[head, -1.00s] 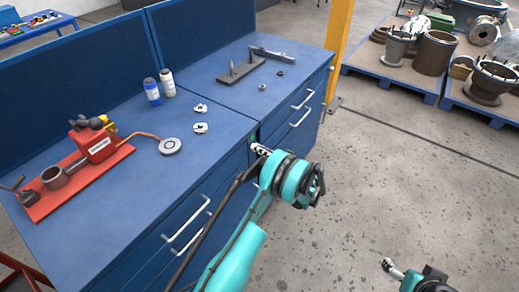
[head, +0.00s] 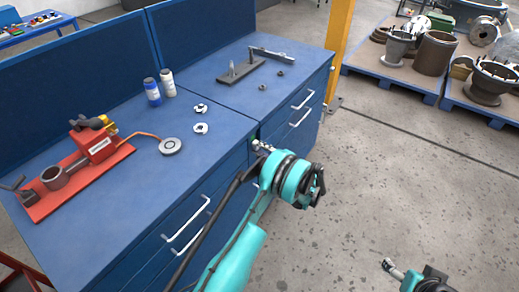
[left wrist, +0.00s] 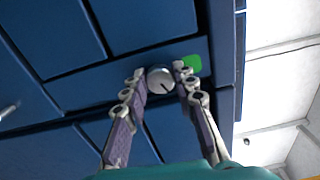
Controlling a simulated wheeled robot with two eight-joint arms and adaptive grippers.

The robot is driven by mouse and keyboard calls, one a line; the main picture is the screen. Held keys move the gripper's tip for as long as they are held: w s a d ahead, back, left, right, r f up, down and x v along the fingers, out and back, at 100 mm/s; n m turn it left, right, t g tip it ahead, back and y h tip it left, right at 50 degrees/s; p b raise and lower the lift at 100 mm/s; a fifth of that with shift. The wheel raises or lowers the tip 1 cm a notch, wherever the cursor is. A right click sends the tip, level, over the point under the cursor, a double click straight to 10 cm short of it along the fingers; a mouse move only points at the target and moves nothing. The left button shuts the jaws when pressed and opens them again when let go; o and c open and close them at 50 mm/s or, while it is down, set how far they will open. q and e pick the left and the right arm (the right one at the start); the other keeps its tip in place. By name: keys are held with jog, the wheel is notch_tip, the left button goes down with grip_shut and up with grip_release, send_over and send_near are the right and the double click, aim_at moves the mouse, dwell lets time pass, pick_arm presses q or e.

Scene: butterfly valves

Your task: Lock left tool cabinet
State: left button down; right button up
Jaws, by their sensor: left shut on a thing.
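The left tool cabinet (head: 215,185) is blue, with white drawer handles, and its visible drawers look shut. In the left wrist view, a round silver lock knob (left wrist: 160,79) with a dark slot mark sits on its blue front. A green patch (left wrist: 192,63) lies just beside the knob, partly behind a fingertip. My left gripper (head: 260,146) is at the cabinet's upper right front corner. Its two fingers (left wrist: 158,84) are shut on the knob, one on each side. My right gripper (head: 389,267) is low at the right, over open floor, away from the cabinet; its jaw state is unclear.
On the worktop (head: 115,195) are a red vise-like fixture (head: 95,145), a blue bottle (head: 152,92), a white bottle (head: 168,82) and small metal parts. A second blue cabinet (head: 290,120) adjoins on the right. Open grey floor (head: 400,180) lies right; pallets stand behind.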

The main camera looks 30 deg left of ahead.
pick_arm(q)
jog(key=shift+m, duration=2.2)
jog(key=c, duration=1.2)
grip_release()
jog(key=d, duration=1.2)
jog(key=shift+s, duration=0.45)
